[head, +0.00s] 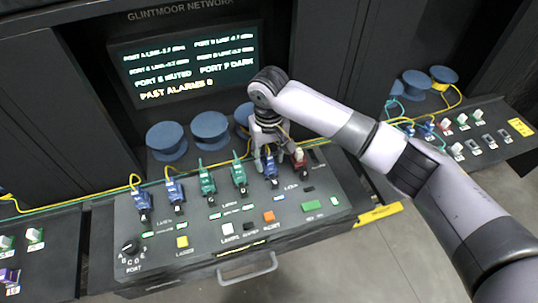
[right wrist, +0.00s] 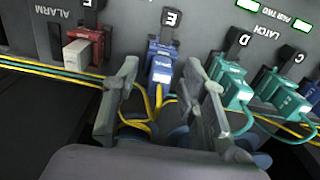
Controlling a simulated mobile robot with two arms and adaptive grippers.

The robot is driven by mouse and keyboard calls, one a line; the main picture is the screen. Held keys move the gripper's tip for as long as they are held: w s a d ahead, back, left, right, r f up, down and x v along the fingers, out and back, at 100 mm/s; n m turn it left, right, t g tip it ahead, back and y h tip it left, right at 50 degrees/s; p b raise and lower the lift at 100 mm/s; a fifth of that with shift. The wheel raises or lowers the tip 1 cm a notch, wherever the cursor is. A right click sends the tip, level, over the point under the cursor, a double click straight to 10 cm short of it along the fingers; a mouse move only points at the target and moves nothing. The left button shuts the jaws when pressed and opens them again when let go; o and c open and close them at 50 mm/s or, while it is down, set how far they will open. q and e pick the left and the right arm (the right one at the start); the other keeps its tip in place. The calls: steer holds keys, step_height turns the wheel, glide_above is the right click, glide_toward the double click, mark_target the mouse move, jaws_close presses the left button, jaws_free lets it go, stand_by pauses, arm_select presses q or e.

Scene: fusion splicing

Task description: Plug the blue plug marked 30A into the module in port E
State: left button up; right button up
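A blue plug (head: 270,172) sits at port E of the module (head: 150,262). In the right wrist view the blue plug (right wrist: 160,62) lies just under the letter E, with a small white label too small to read and yellow leads behind it. My right gripper (head: 275,148) is over this plug. In the right wrist view the fingers of the right gripper (right wrist: 162,88) are spread, one on each side of the plug, with visible gaps. Whether the plug is fully seated I cannot tell. My left gripper is not in view.
A red plug (head: 299,160) at port F stands close beside my right gripper. Green plugs (head: 239,174) are at C and D, and other blue plugs (head: 175,192) at A and B. Blue round spools (head: 210,130) stand behind. A screen (head: 190,65) reads "PORT E MUTED".

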steer(key=shift+r, duration=0.1)
step_height(320, 180, up, 12)
stand_by(0.5)
steer(key=shift+f, duration=0.2)
stand_by(0.8)
